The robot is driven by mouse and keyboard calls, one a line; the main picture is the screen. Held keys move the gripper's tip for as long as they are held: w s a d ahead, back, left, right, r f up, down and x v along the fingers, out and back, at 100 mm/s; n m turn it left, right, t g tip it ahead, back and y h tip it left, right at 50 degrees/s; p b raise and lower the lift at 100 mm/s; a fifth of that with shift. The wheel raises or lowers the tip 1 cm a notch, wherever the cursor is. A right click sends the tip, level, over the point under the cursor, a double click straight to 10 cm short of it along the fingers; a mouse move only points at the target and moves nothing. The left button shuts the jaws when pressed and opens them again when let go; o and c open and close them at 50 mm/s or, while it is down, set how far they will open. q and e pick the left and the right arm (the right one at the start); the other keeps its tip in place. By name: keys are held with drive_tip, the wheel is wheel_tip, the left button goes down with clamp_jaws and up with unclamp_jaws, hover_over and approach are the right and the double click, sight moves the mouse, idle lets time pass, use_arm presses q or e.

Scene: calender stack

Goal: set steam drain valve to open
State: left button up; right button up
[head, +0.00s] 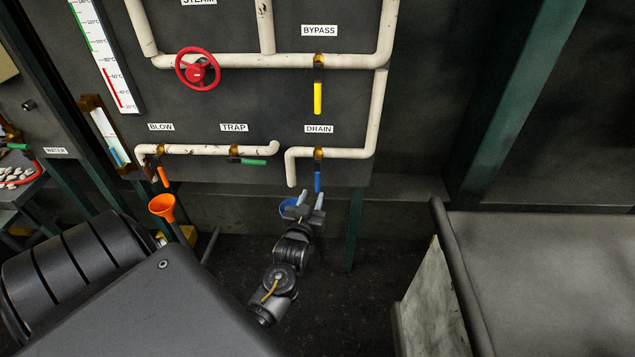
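The drain valve is a brass body (319,153) on a short horizontal white pipe under the DRAIN label (319,129). Its blue lever (318,181) hangs straight down, crosswise to that pipe. My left gripper (311,199) is just below the lever's lower end, fingers pointing up toward the panel. Its two fingers stand apart with nothing seen between them. Whether a fingertip touches the lever I cannot tell. My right gripper is not in view.
A yellow bypass lever (318,98) hangs above, and a red handwheel (198,69) is upper left. A green trap lever (253,162) lies along its pipe; an orange blow lever (163,177) hangs tilted.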

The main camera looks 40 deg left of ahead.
sight(317, 184)
use_arm(q)
drive_tip(key=x, duration=0.7)
drive_tip(key=shift+w+a, duration=0.15)
drive_tip(key=shift+w, duration=0.15)
drive_tip(key=shift+c, duration=0.2)
clamp_jaws()
